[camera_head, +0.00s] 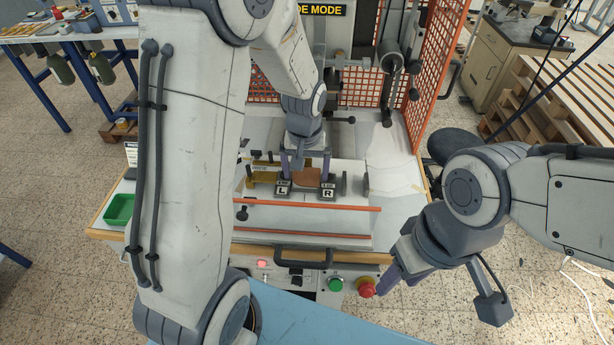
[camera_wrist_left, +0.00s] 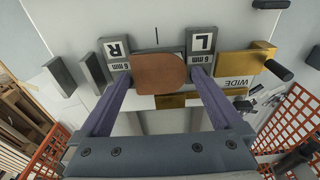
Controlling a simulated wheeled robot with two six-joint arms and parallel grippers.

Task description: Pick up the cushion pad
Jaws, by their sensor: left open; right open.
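The cushion pad looks to be the brown, round-ended pad between the blocks marked L and R in the left wrist view (camera_wrist_left: 158,74). In the head view it shows as a small brown patch (camera_head: 310,174). My left gripper (camera_head: 305,176) is over it from above, open, with one purple finger on each side of the pad in the left wrist view (camera_wrist_left: 160,82). I cannot tell whether the fingers touch the pad. My right gripper (camera_head: 397,278) is open and empty, low in front of the machine's right corner.
The L block (camera_wrist_left: 202,42) and R block (camera_wrist_left: 116,50) stand close beside the fingers. A brass piece marked WIDE (camera_wrist_left: 236,64) lies beside the L block. An orange mesh guard (camera_head: 436,75) rises behind right. A green tray (camera_head: 119,209) sits at the left.

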